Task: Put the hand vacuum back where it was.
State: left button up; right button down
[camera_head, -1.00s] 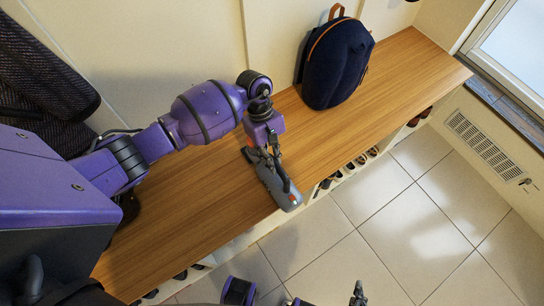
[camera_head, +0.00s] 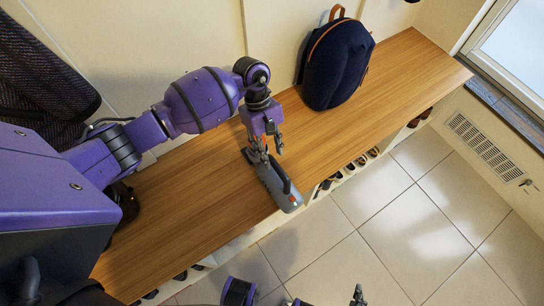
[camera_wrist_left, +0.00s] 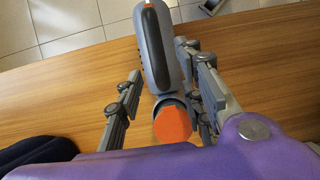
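The grey hand vacuum (camera_head: 288,199) lies on the wooden bench top, with one end at the front edge. In the left wrist view the hand vacuum (camera_wrist_left: 156,50) shows a dark handle and an orange end. My left gripper (camera_head: 268,150) is above its rear end. In the wrist view the left gripper's fingers (camera_wrist_left: 162,92) are spread, one on each side of the vacuum, with a clear gap on the left. Part of the vacuum's rear is hidden by the gripper in the head view. Only a tip of my right gripper (camera_head: 358,295) shows at the bottom edge.
The wooden bench (camera_head: 205,190) is clear around the vacuum. A dark blue backpack (camera_head: 337,65) stands on it to the right, against the wall. Shoes (camera_head: 355,163) sit in cubbies below the front edge. A dark garment (camera_head: 45,70) hangs at left. Tiled floor (camera_head: 370,225) is open in front.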

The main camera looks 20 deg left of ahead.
pick_arm(q)
jog(key=v, duration=0.8)
jog(key=shift+r, duration=0.35)
